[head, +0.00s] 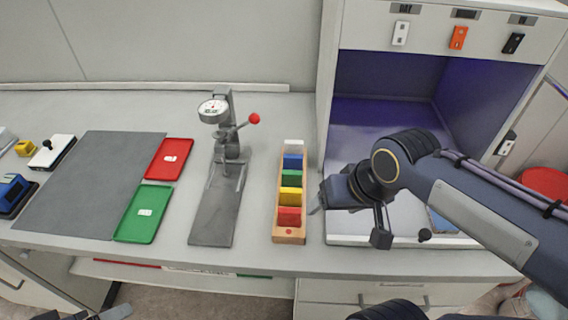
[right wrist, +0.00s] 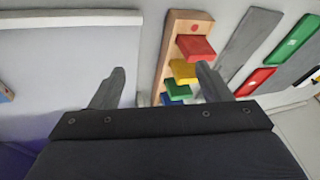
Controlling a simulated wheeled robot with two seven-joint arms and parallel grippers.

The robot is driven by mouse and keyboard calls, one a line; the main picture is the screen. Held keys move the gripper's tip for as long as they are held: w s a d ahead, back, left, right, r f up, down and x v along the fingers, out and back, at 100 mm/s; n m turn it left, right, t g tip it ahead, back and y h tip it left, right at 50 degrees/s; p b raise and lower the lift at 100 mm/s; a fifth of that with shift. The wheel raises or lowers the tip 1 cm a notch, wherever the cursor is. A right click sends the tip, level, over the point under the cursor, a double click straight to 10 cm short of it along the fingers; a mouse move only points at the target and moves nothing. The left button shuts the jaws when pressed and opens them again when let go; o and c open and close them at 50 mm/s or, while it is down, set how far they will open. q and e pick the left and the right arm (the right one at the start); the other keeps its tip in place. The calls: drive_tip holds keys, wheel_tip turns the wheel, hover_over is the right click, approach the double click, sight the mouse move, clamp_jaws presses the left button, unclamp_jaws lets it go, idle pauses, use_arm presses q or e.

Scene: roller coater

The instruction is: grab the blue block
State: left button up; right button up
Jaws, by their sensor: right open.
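The blue block (head: 292,162) sits in a wooden rack (head: 289,239), in a row with white, green, yellow and red blocks. It is between the white block (head: 294,147) and the green block (head: 291,177). My right gripper (head: 316,200) is just right of the rack, near the yellow and red blocks. In the right wrist view its two fingers (right wrist: 158,85) are apart with nothing held. There the blue block (right wrist: 170,99) shows low in the frame, partly hidden by the gripper body. Near the head view's lower left edge, my left gripper (head: 122,311) is only partly visible.
A press with a dial gauge (head: 213,111) and red-knobbed lever stands left of the rack. Red (head: 169,158) and green (head: 143,213) trays and a grey mat (head: 85,185) lie farther left. An open purple-lit booth (head: 385,75) is at the right.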

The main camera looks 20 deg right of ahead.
drive_tip(key=w+m+h, duration=0.1)
drive_tip(key=w+h, duration=0.1)
drive_tip(key=w, duration=0.6)
drive_tip(key=m+h, duration=0.1)
drive_tip(key=h, duration=0.1)
hover_over(293, 157)
drive_tip(key=s, duration=0.2)
drive_tip(key=shift+m, duration=0.3)
drive_tip(key=x, duration=0.5)
drive_tip(key=a+x, duration=0.1)
drive_tip(key=x, duration=0.1)
drive_tip(key=shift+s+f, duration=0.1)
drive_tip(key=shift+f, duration=0.25)
drive_tip(key=shift+a, duration=0.1)
drive_tip(key=shift+r, duration=0.1)
drive_tip(key=c, duration=1.1)
drive_tip(key=shift+o, duration=0.2)
drive_tip(key=shift+r, duration=0.1)
